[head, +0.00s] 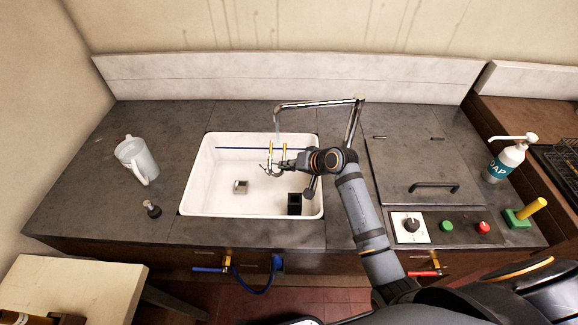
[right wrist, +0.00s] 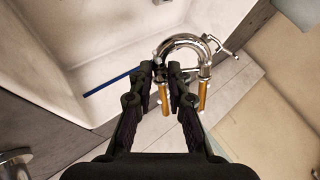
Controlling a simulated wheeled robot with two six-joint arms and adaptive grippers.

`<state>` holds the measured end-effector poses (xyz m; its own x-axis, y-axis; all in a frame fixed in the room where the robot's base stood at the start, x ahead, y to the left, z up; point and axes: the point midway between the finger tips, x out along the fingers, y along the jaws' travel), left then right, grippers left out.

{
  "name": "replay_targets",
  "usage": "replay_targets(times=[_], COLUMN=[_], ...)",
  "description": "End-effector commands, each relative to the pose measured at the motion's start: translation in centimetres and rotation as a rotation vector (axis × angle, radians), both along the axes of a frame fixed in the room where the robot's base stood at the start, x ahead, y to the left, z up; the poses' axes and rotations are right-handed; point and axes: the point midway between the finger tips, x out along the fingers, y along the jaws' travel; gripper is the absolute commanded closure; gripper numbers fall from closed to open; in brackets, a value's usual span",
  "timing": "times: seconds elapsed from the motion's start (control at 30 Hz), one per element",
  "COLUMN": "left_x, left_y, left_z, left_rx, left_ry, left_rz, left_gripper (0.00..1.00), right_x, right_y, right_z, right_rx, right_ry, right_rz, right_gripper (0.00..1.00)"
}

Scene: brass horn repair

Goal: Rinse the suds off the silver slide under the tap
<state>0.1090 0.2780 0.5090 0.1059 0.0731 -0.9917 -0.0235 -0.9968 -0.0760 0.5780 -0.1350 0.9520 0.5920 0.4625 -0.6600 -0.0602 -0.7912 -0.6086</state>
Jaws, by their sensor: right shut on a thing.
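The silver slide (right wrist: 184,42) is a bent chrome tube with two brass-coloured legs; no suds can be made out on it at this size. My right gripper (right wrist: 168,72) is shut on it. In the head view the right gripper (head: 270,167) holds the slide (head: 270,148) above the right half of the white sink (head: 193,182), its brass legs pointing toward the back. The chrome tap (head: 318,104) reaches over the sink from the right, and a pale stream (head: 277,126) shows below its spout, just behind the slide. My left gripper is out of view.
A dark square block (head: 294,204) and a drain (head: 240,186) are in the sink; a thin blue bar (head: 235,148) crosses its back. A clear jug (head: 138,158) and a dark stopper (head: 152,208) stand to the left. A soap bottle (head: 506,162) stands right.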

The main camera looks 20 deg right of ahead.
Motion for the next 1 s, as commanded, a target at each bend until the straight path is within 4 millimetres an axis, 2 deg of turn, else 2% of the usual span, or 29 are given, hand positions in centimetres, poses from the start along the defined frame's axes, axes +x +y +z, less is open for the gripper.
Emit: replay_targets(times=[0.57, 1.0], left_x=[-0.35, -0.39], left_y=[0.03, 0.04], left_z=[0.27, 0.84], left_rx=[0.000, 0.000], left_ry=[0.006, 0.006], left_rz=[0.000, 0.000], left_gripper=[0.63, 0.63], right_x=[0.74, 0.44], right_y=[-0.97, -0.59], right_z=[0.08, 0.19], right_rx=[-0.001, 0.001], right_ry=[-0.001, 0.001], right_rz=[0.000, 0.000], right_gripper=[1.00, 1.00])
